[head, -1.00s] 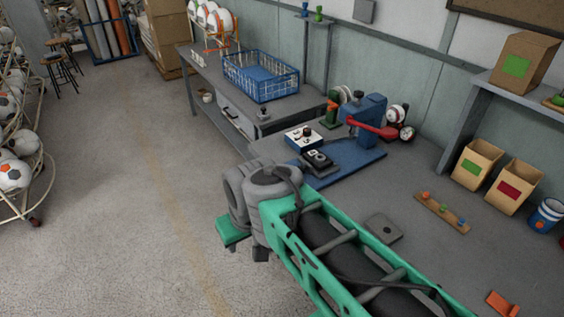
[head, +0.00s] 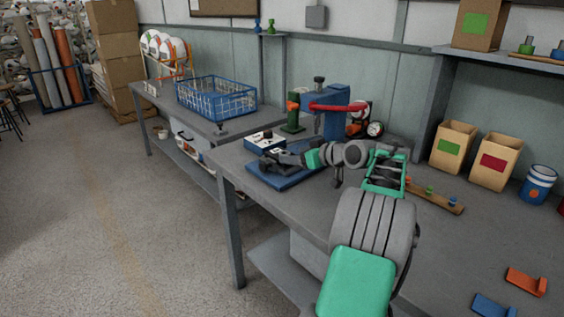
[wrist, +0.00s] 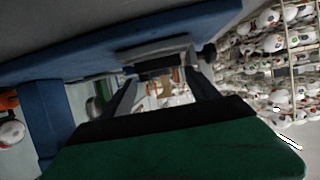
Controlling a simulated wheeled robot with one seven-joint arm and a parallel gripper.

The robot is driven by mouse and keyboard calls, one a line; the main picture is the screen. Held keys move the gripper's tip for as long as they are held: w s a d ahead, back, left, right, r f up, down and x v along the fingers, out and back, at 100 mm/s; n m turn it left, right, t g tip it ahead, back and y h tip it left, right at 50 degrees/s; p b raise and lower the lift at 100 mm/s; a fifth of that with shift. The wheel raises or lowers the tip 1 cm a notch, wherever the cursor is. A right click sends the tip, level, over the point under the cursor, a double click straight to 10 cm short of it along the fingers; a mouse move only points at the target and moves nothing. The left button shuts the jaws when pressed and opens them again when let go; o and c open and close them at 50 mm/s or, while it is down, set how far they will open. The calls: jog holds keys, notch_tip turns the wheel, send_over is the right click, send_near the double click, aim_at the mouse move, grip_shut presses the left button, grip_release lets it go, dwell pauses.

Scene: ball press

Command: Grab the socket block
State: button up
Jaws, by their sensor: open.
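The socket block (wrist: 152,52) appears to be the dark grey block at the edge of the blue press base (wrist: 70,62) in the wrist view. In that view my gripper (wrist: 160,78) has its two dark fingers apart, with the block at or just beyond their tips. I cannot tell whether they touch it. In the head view my gripper (head: 274,159) is low over the left part of the press base (head: 297,178), and my arm hides most of the block there.
A blue wire basket (head: 216,97) stands on the far bench. Two cardboard boxes stand at the right.

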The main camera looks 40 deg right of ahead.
aim_at(288, 154)
jog(key=x, duration=0.4)
jog(key=shift+w, duration=0.1)
jog(key=c, duration=1.1)
